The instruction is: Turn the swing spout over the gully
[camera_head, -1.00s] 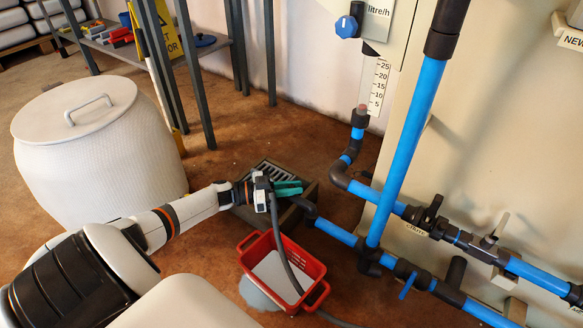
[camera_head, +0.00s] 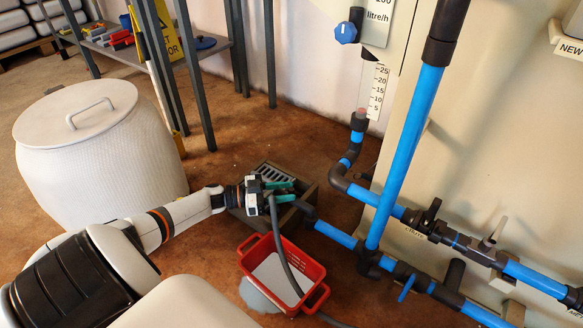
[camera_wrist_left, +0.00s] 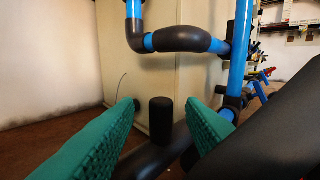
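The swing spout (camera_head: 304,208) is a short black pipe at the left end of the low blue pipe (camera_head: 335,233). In the left wrist view a black upright stub (camera_wrist_left: 161,120) rises from a black pipe (camera_wrist_left: 152,160). The gully (camera_head: 272,170) is a grated floor drain with a raised rim, just behind my left gripper (camera_head: 284,191). The gripper's green fingers are apart, with nothing between them that I can make out as held. In the left wrist view the stub shows ahead, between the fingertips (camera_wrist_left: 163,112). The gripper hides part of the gully. My right gripper is out of view.
A red crate (camera_head: 318,270) with pale contents and a grey hose (camera_head: 287,250) stands in front of the gully, beside a puddle (camera_head: 258,297). Blue pipes (camera_head: 405,150) and valves stand to the right. A white lidded bin (camera_head: 95,155) is at left.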

